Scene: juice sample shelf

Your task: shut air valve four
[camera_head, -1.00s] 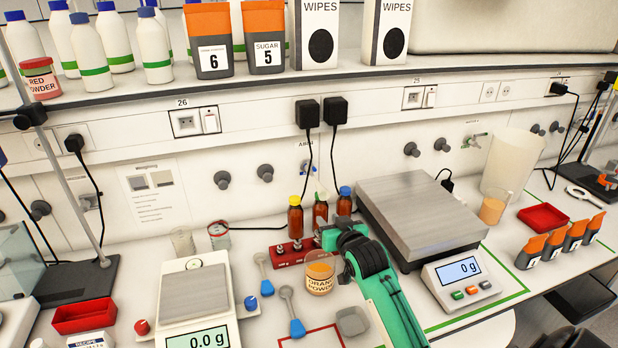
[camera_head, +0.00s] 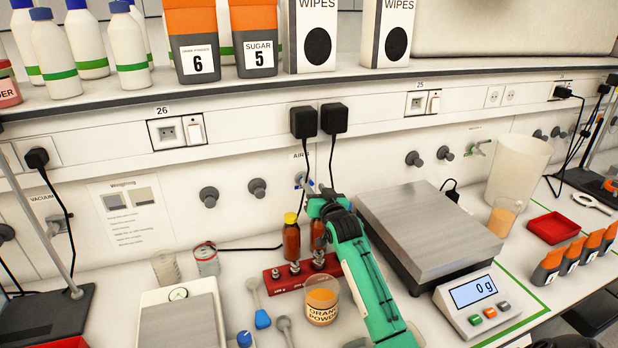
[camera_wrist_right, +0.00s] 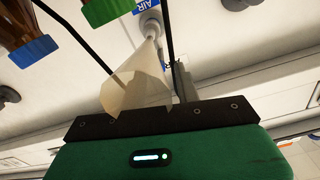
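An air valve (camera_head: 300,181) with a blue part is on the white back panel under the AIR sign (camera_head: 300,155); whether it is number four cannot be read. My right gripper (camera_head: 318,191) is just in front of it, slightly to its right. In the right wrist view, a grey round fitting (camera_wrist_right: 150,26) on the wall lies ahead beside a blue AIR label (camera_wrist_right: 145,5). A pale cone-shaped piece covers the space between it and my gripper, so contact and finger opening cannot be made out. My left gripper is out of view.
Brown bottles (camera_head: 291,238) in a red rack (camera_head: 285,281) stand by my right gripper. Two black plugs (camera_head: 334,118) hang cables near the valve. A large scale (camera_head: 430,225) is on the right, and an orange powder jar (camera_head: 321,305) stands below. Other knobs (camera_head: 257,188) are on the panel.

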